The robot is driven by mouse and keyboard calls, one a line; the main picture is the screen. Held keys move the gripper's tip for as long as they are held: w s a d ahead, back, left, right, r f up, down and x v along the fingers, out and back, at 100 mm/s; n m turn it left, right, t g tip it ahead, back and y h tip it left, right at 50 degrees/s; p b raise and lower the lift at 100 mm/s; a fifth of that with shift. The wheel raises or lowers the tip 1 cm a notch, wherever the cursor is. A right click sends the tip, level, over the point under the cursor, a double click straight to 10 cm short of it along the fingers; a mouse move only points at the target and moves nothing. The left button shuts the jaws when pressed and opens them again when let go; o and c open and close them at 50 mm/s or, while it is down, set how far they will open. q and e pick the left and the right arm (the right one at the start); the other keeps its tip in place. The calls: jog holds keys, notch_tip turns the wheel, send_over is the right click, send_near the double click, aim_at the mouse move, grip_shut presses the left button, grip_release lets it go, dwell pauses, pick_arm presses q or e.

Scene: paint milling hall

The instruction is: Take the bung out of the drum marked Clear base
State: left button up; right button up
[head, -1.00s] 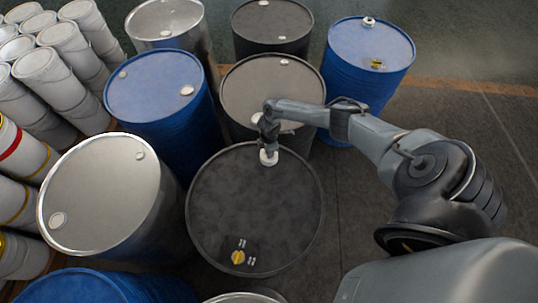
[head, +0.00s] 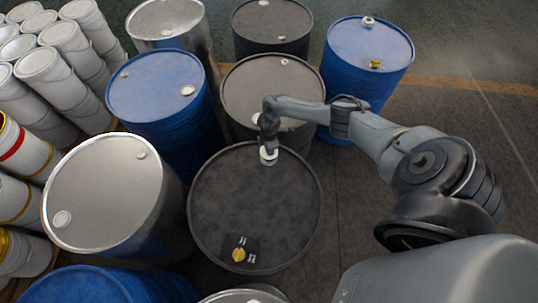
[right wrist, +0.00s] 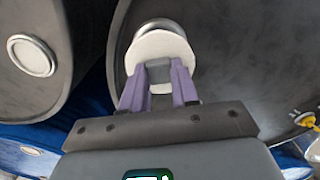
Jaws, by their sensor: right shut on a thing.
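A black drum (head: 255,210) stands in the middle of the head view, with a white bung (head: 268,158) near its far rim. The lettering on its lid is too small to read, so I cannot tell whether it says Clear base. My right gripper (head: 267,147) reaches in from the right and is shut on the bung. In the right wrist view the purple fingers (right wrist: 159,78) grip the white bung (right wrist: 160,46), which partly covers a metal ring (right wrist: 157,24). I cannot tell whether the bung is clear of its hole. My left gripper is not in view.
A yellow cap (head: 238,255) sits near the black drum's near rim. Blue drums (head: 160,85), a silver-topped drum (head: 100,195) and dark drums (head: 265,90) stand close around. White pails (head: 60,50) are stacked at left. Open floor (head: 470,120) lies at the right.

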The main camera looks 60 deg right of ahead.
jog(key=shift+r+p, duration=2.05)
jog(key=shift+r, duration=0.4)
